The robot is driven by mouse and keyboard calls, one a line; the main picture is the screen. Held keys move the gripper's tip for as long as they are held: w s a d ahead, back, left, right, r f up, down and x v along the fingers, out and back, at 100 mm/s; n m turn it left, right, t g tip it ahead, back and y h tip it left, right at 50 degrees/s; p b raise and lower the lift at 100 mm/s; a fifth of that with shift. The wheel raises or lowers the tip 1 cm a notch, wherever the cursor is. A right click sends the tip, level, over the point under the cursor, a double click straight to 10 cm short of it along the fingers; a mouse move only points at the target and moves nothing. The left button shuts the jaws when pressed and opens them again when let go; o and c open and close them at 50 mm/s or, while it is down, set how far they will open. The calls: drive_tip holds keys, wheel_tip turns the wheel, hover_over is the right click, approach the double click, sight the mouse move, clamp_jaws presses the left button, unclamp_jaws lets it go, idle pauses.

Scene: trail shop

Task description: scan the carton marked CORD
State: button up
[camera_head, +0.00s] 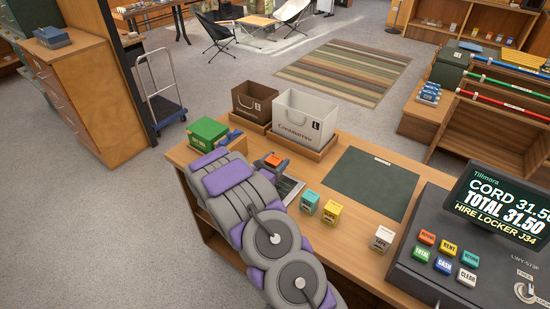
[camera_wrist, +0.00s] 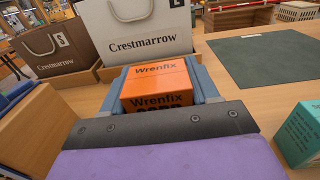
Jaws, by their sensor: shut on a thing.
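An orange carton (camera_wrist: 157,80) reads "Wrenfix" on two faces. A lower word, partly cut off by my gripper, looks like "CORD". My gripper (camera_wrist: 160,88) is shut on it, with a blue-grey finger on each side. In the head view the carton (camera_head: 273,159) shows small and orange at the end of my arm, over the counter's left part. A dark plate with a pale edge (camera_head: 291,188) lies beside my gripper, partly hidden by my arm. The till screen (camera_head: 497,207) reads "CORD 31.50", "TOTAL 31.50" and "HIRE LOCKER J34".
Teal (camera_head: 310,201), yellow (camera_head: 332,213) and white (camera_head: 382,239) cartons stand on the counter (camera_head: 350,240). A green mat (camera_head: 371,182) is bare. Brown (camera_head: 254,101) and white (camera_head: 304,116) bags stand behind. A green box (camera_head: 208,133) is at left. Coloured keys (camera_head: 445,251) front the till.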

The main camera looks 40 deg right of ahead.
drive_tip(key=shift+r, duration=0.25)
drive_tip(key=shift+r+p, duration=2.05)
drive_tip(key=shift+r, duration=2.85)
